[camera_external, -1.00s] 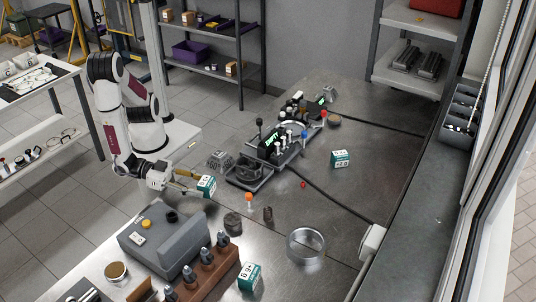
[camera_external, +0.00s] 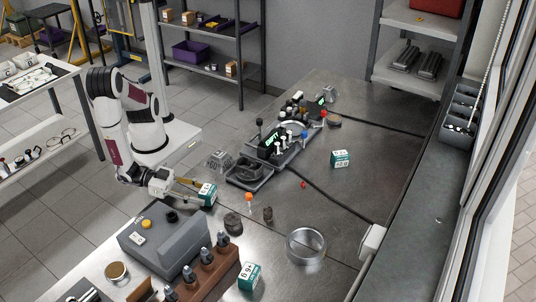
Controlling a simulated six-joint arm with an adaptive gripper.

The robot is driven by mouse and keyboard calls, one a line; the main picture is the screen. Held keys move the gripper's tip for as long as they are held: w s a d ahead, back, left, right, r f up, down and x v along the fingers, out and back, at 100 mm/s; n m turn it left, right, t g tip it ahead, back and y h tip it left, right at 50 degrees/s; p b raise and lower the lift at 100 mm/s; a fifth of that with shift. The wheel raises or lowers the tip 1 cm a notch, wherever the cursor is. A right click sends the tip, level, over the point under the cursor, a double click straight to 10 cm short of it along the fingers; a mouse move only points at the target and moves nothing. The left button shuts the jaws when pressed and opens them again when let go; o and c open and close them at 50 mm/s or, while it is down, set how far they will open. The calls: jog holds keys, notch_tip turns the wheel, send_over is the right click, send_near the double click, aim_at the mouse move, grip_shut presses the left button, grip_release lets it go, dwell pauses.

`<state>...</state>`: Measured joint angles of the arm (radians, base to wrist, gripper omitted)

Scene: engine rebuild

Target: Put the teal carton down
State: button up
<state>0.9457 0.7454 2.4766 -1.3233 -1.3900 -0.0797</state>
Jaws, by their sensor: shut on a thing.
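A teal and white carton (camera_external: 208,196) is in my gripper (camera_external: 201,190), near the left edge of the metal bench. The gripper reaches in from the left and its fingers are shut on the carton. The carton is upright and low, close to the bench top (camera_external: 345,205). I cannot tell whether its bottom touches the bench. Two similar teal and white cartons stand on the bench, one at the right (camera_external: 341,159) and one at the front (camera_external: 249,276).
A grey box with a yellow button (camera_external: 160,240) and a wooden block of injector-like parts (camera_external: 215,262) stand in front. Dark small cylinders (camera_external: 232,222), an orange-topped pin (camera_external: 249,198) and a black fixture (camera_external: 250,176) are near the carton. A metal ring (camera_external: 306,245) lies right.

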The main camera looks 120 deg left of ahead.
jog(key=shift+f, duration=0.1)
jog(key=o, duration=1.1)
jog(key=shift+s+d, duration=0.1)
jog(key=shift+v, duration=1.05)
jog(key=shift+s+d+r, duration=0.3)
jog(key=shift+s+r, duration=0.05)
jog(key=shift+s, duration=0.3)
jog(key=shift+s+d+r, duration=0.3)
jog(key=shift+s+r, duration=0.05)
jog(key=shift+s, duration=0.3)
jog(key=shift+v, duration=1.2)
